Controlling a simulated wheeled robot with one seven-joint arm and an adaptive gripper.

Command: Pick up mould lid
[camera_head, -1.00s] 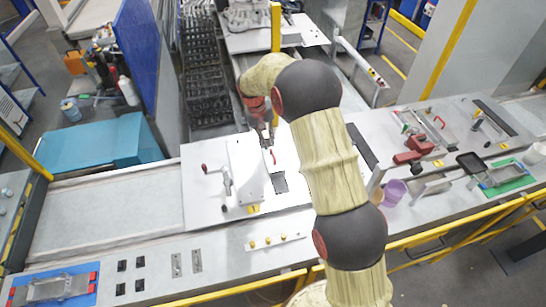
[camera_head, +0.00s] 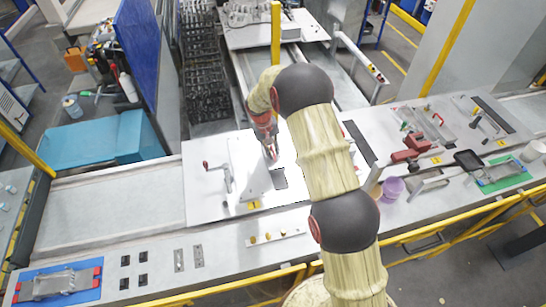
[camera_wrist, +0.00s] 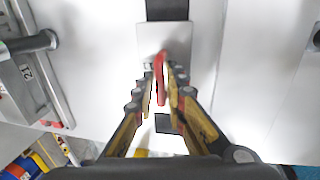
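In the head view, the pale mould lid (camera_head: 247,163) sits on the white work plate at the middle of the bench, partly hidden by my arm. My gripper (camera_head: 271,157) points down at its right side. In the wrist view, a slim red handle (camera_wrist: 160,76) stands between the fingers of my gripper (camera_wrist: 162,72). The fingers are only a little apart, with a narrow gap beside the handle. A grey plate (camera_wrist: 150,38) lies behind the handle.
Red tools (camera_head: 408,153) and a purple cup (camera_head: 392,188) are to the right. A yellow post (camera_head: 276,40) rises behind my arm.

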